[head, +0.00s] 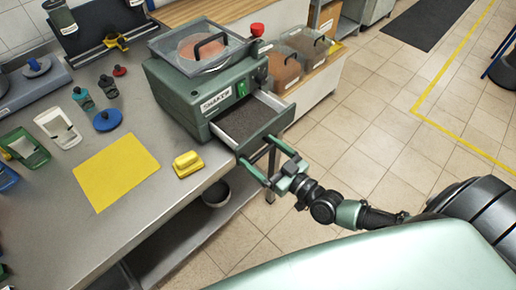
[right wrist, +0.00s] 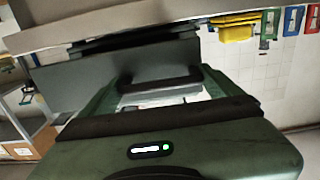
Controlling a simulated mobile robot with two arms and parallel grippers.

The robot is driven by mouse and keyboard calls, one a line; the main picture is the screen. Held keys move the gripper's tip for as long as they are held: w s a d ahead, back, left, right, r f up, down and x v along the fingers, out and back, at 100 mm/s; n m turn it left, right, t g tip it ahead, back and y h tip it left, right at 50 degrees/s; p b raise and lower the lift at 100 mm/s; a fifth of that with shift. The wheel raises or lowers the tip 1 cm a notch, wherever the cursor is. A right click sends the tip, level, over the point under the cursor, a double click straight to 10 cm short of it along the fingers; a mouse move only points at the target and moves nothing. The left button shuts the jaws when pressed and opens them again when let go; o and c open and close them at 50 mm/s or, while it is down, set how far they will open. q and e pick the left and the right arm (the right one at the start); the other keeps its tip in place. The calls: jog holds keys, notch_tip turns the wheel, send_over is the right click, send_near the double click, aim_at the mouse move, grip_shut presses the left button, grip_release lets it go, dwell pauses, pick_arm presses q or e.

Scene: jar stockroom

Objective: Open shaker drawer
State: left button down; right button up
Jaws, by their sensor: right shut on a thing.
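The green shaker (head: 190,105) stands on the grey bench in the head view, with a clear lidded pan on top. Its drawer (head: 236,142) is pulled out toward me, and its dark, grainy-looking inside shows. My right gripper (head: 262,154) is at the drawer's front, its two green fingers reaching to it. In the right wrist view a dark bar handle (right wrist: 160,84) lies between the fingers of the gripper (right wrist: 152,80), in front of the grey drawer front (right wrist: 100,70). The gripper is shut on this handle. My left gripper is not in view.
A yellow mat (head: 115,170) and a yellow block (head: 187,164) lie on the bench left of the drawer. Bins (head: 283,68) stand behind the shaker. A bowl (head: 216,194) sits on the shelf below. The tiled floor right of the bench is mostly clear.

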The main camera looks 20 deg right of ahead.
jog(key=o, duration=1.8)
jog(key=shift+c, duration=0.2)
jog(key=v, duration=0.7)
jog(key=shift+s+d+b, duration=0.15)
jog(key=shift+s+b, duration=0.2)
jog(key=shift+b, duration=0.05)
jog(key=s+d+f+g+h, duration=0.2)
jog(key=s+f+g, duration=0.1)
jog(key=f, duration=0.8)
jog(key=s+d+f+g+h, duration=0.15)
jog(key=s+f, duration=0.25)
jog(key=f, duration=0.7)
jog(key=s+d+f+g+h, duration=0.2)
jog(key=s+f+g, duration=0.15)
jog(key=f, duration=0.75)
jog(key=s+a+f+g, duration=0.3)
jog(key=s+f, duration=0.4)
jog(key=s, duration=0.3)
jog(key=s+a+f+m+g, duration=0.1)
jog(key=s+a+f+g, duration=0.2)
jog(key=s, duration=0.8)
notch_tip(320, 180, down, 4)
jog(key=shift+s+r+m+g+h, duration=0.15)
jog(key=shift+m+g+h, duration=0.2)
jog(key=shift+g, duration=0.65)
